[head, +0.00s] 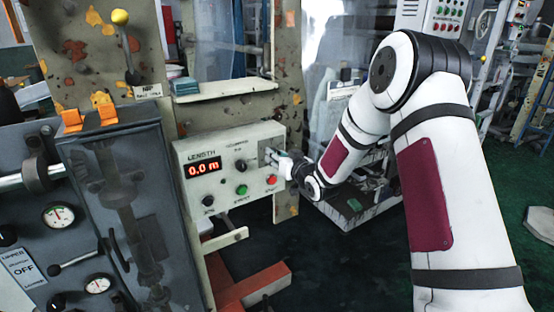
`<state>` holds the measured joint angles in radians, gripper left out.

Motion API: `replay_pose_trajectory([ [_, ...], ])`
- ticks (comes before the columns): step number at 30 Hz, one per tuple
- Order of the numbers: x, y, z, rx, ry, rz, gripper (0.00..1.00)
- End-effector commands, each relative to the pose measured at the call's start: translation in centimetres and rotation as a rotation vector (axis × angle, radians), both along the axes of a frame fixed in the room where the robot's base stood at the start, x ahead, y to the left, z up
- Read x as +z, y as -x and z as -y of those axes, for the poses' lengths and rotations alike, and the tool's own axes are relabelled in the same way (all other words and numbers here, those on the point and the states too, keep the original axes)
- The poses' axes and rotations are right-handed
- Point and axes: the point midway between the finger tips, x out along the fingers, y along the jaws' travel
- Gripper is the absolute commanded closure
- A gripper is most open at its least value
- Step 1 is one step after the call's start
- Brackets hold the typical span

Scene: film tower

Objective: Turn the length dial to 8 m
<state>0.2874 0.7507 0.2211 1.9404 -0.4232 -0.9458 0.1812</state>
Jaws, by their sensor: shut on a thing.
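A pale grey control box (222,190) labelled LENGTH sits left of centre. Its red display (202,168) reads 0.0 m. My gripper (271,156) is at the upper right of the box's face, shut on what appears to be the length dial; the fingers hide that dial, so its pointer and scale cannot be read. A small black knob (240,165) is left of my gripper, and another black knob (208,201) is at the lower left. A green button (242,190) and a red button (271,180) are below my gripper.
A lever with a yellow ball (120,17) stands at the upper left. A dark clear-fronted cabinet (130,210) with orange clips is left of the box. A red beam (250,287) lies below it. Dark floor is open at the lower middle.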

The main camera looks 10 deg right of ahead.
Motion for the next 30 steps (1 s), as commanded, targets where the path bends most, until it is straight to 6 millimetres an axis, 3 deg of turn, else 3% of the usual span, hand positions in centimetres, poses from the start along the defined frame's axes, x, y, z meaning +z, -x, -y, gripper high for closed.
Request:
replay_pose_trajectory([
  [30,-0.88,-0.02,-0.21,0.001,0.882,0.284,0.98],
])
